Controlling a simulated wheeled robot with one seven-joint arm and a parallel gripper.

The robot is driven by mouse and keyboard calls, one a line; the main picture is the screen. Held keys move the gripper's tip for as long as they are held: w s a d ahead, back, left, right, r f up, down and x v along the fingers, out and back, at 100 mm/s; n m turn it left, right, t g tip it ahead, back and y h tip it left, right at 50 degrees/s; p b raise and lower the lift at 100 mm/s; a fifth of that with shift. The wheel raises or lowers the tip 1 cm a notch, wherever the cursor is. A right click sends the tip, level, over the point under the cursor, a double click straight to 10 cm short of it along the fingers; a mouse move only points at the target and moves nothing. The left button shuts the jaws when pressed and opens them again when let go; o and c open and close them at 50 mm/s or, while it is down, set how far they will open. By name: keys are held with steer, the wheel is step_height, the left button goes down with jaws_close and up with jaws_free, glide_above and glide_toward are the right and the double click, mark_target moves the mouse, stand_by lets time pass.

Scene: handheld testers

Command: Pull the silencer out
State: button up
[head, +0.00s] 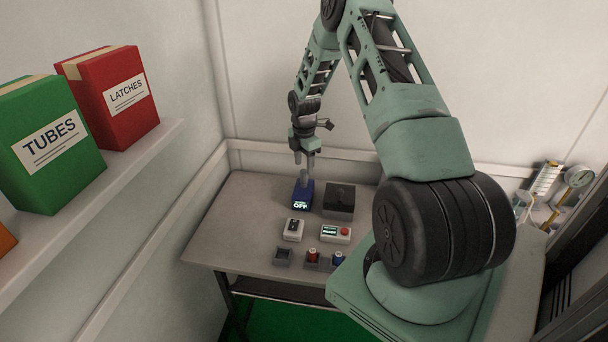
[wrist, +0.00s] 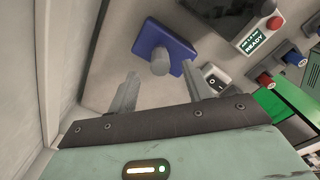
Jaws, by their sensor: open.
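A blue tester (head: 302,197) with a lit display reading OFF stands on the table. In the wrist view the blue tester (wrist: 150,42) has a grey, round-ended cylinder (wrist: 160,67) standing out of it, which looks like the silencer. My gripper (head: 305,176) points down right over the blue tester and hides most of the cylinder in the head view. In the wrist view my gripper (wrist: 161,72) is open, with one finger to each side of the cylinder. I cannot tell whether the fingertips reach down around it, and no contact shows.
A dark box (head: 339,199) stands right of the blue tester. In front are a white switch box (head: 293,230), a white tester (head: 336,233) reading READY in the wrist view, a small dark tray (head: 283,257) and red and blue plugs (head: 313,255). Gauges (head: 579,177) are far right.

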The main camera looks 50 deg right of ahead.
mark_target(304, 171)
steer(key=shift+f+p, duration=0.55)
steer(key=shift+f, duration=2.55)
steer(key=shift+r, duration=0.1)
jaws_close()
